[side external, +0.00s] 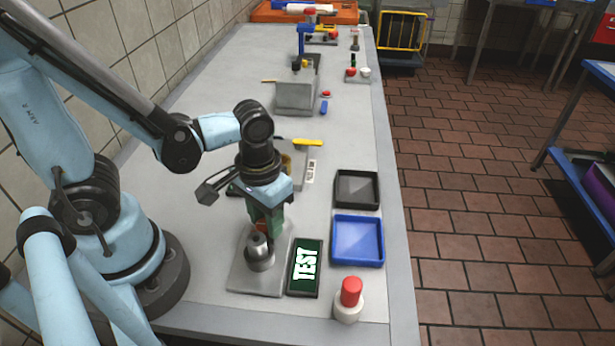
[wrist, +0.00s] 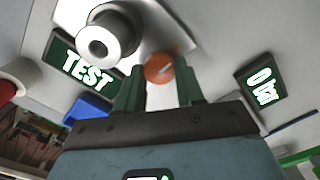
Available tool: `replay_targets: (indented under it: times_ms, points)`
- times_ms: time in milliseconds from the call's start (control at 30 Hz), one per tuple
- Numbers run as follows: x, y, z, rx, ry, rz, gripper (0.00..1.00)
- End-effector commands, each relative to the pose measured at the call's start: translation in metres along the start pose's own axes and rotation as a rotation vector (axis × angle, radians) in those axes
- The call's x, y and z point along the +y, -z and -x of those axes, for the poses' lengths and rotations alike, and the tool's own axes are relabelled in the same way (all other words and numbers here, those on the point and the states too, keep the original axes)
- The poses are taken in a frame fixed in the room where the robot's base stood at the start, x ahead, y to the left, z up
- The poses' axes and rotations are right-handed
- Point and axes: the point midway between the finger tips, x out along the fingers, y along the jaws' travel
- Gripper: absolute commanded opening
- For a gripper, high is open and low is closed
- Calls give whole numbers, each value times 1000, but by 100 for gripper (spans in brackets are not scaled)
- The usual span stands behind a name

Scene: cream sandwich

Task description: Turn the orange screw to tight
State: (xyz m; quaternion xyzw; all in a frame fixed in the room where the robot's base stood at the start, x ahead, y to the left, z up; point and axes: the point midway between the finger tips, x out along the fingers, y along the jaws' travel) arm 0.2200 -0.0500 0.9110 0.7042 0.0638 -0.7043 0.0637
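In the side view my gripper (side external: 266,222) is low over the plate (side external: 245,279), and the screw is mostly hidden.
A panel reading TEST (side external: 305,267) lies right of the plate. A red-topped white button (side external: 350,299), a blue tray (side external: 358,240) and a black tray (side external: 356,189) stand near the right table edge.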

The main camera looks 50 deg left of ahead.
Motion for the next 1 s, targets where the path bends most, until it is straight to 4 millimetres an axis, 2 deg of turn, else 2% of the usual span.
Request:
replay_targets:
  times_ms: [33, 167, 567, 1000]
  points:
    - [0, 0, 0, 0, 0, -2, 44]
    - [0, 0, 0, 0, 0, -1, 63]
    - [0, 0, 3, 0, 0, 1, 63]
    - [0, 0, 39, 0, 0, 1, 63]
